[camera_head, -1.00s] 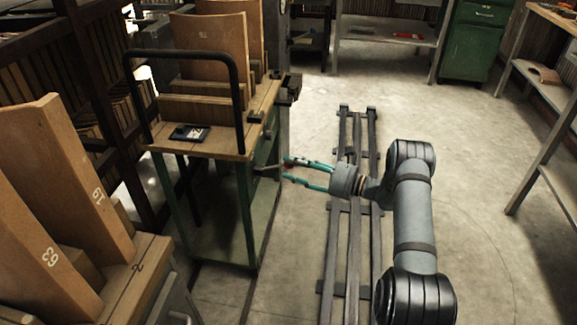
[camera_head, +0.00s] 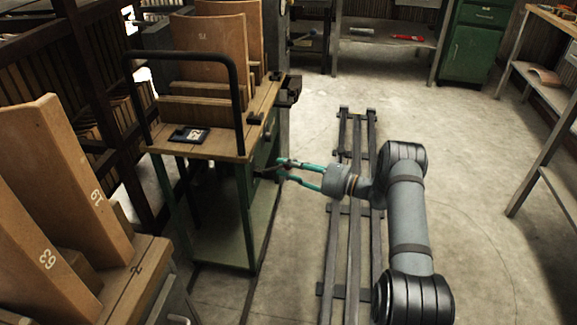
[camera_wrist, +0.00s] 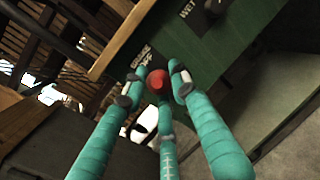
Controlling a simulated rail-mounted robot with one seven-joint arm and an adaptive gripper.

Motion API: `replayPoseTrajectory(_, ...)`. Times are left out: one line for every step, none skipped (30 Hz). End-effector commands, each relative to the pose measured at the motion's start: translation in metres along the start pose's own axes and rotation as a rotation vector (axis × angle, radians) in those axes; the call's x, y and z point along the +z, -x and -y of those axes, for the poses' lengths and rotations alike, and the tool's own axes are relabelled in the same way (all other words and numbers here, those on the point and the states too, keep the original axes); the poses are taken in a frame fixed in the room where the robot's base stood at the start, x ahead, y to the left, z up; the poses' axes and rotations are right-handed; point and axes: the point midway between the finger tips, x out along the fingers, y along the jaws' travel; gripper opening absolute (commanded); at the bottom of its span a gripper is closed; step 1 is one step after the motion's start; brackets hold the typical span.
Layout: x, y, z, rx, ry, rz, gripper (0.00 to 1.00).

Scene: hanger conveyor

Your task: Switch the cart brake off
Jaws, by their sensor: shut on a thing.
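The cart (camera_head: 222,232) has a green metal body and a wooden top, and stands left of centre in the head view. The red knob (camera_wrist: 157,80) of the brake lever shows in the wrist view, beside white lettering that appears to read "BRAKE OFF" (camera_wrist: 143,55) on the cart's green side. My gripper (camera_head: 277,169), with teal fingers, is at the cart's right side. In the wrist view my gripper (camera_wrist: 155,92) has its fingers around the red knob and is shut on it. The lever's shaft is mostly hidden.
A second label, "WET" (camera_wrist: 187,9), is near a dark knob at the wrist view's top. A dark rail (camera_head: 352,250) runs along the floor beside the cart. Wooden boards (camera_head: 210,50) stand on the cart. Open floor lies to the right.

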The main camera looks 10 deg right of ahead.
Motion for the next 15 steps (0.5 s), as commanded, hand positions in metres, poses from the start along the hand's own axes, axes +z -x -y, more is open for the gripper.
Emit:
replayPoseTrajectory(0.0037, 0.0010, 0.0033, -0.008, 0.002, 0.008, 0.11)
replayPoseTrajectory(0.0038, 0.0010, 0.0034, -0.009, 0.002, 0.008, 0.10)
replayPoseTrajectory(0.0041, 0.0011, 0.0037, -0.009, 0.002, 0.009, 0.07)
replayPoseTrajectory(0.0042, 0.0012, 0.0038, -0.010, 0.002, 0.009, 0.06)
replayPoseTrajectory(0.0044, 0.0012, 0.0040, -0.010, 0.002, 0.009, 0.04)
replayPoseTrajectory(0.0046, 0.0013, 0.0042, -0.011, 0.002, 0.010, 0.01)
replayPoseTrajectory(0.0048, 0.0014, 0.0043, -0.011, 0.002, 0.010, 0.00)
replayPoseTrajectory(0.0049, 0.0014, 0.0045, -0.011, 0.002, 0.011, 0.00)
replayPoseTrajectory(0.0051, 0.0015, 0.0047, -0.012, 0.002, 0.011, 0.00)
replayPoseTrajectory(0.0053, 0.0015, 0.0048, -0.012, 0.002, 0.011, 0.00)
replayPoseTrajectory(0.0054, 0.0016, 0.0050, -0.013, 0.003, 0.012, 0.00)
replayPoseTrajectory(0.0056, 0.0017, 0.0052, -0.013, 0.003, 0.012, 0.00)
replayPoseTrajectory(0.0057, 0.0017, 0.0053, -0.013, 0.003, 0.012, 0.00)
replayPoseTrajectory(0.0059, 0.0018, 0.0053, -0.013, 0.003, 0.013, 0.00)
replayPoseTrajectory(0.0060, 0.0018, 0.0054, -0.013, 0.003, 0.013, 0.00)
